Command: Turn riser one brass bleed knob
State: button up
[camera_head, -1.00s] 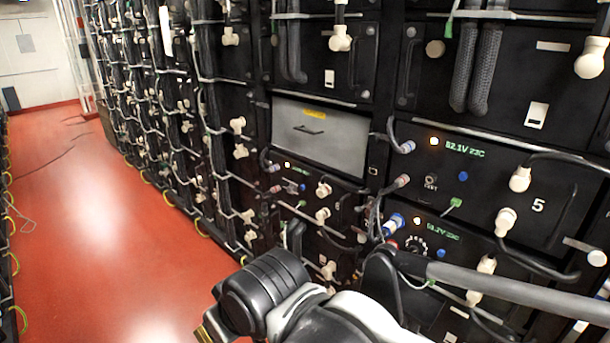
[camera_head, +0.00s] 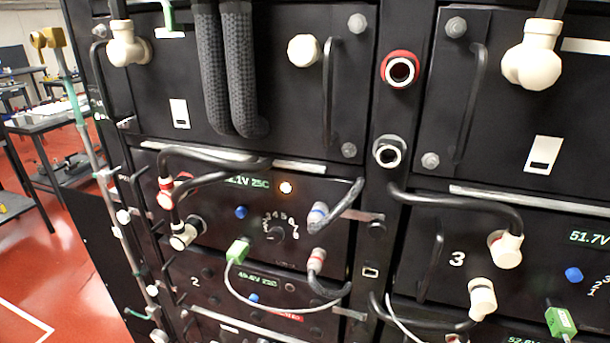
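A brass-coloured fitting (camera_head: 50,40) sits at the top of a thin upright pipe (camera_head: 88,140) at the left of the head view. The pipe is pale grey with green bands and leans in the picture. It runs down beside the end of the black battery rack. I cannot tell which part of the fitting is the knob, and no riser number is readable. My gripper and arm are not in this view.
Black battery modules (camera_head: 275,120) with looping cables and white connectors fill the middle and right. Grey tables (camera_head: 45,122) stand behind the pipe on the left. Red floor (camera_head: 50,270) is open at the lower left, with a white line on it.

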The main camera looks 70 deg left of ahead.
aim_at(37, 39)
jog(key=u, duration=3.6)
